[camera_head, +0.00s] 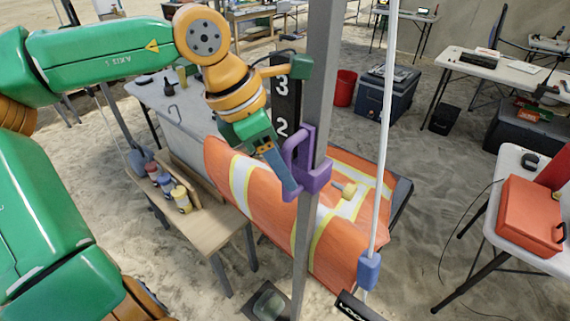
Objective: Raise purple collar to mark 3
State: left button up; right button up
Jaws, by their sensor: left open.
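The purple collar (318,177) sits around a grey upright post (322,85), with its purple handle on the left side. It is a little below the number 2 on a black mark plate (284,105), which shows 3 above 2; lower marks are hidden or out of sight. My left gripper (289,184) comes down from the upper left, open, with its fingers at the handle. One finger overlaps the handle in the picture; I cannot tell whether it touches. My right gripper is not in view.
A white pole (386,125) with a blue block (369,270) stands right of the post. An orange cover with reflective strips (265,205) lies behind. A small wooden table (205,228) with several jars is at left. A table with an orange case (530,215) is at right.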

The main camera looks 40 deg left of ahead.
pick_arm(q)
jog(key=shift+w+d+f, duration=0.1)
jog(key=shift+d+f, duration=0.05)
jog(key=shift+f, duration=0.25)
jog(key=shift+w+d+f, duration=0.1)
jog(key=shift+w+f, duration=0.1)
jog(key=shift+w, duration=0.1)
grip_shut()
jog(key=shift+r, duration=0.15)
dwell(0.8)
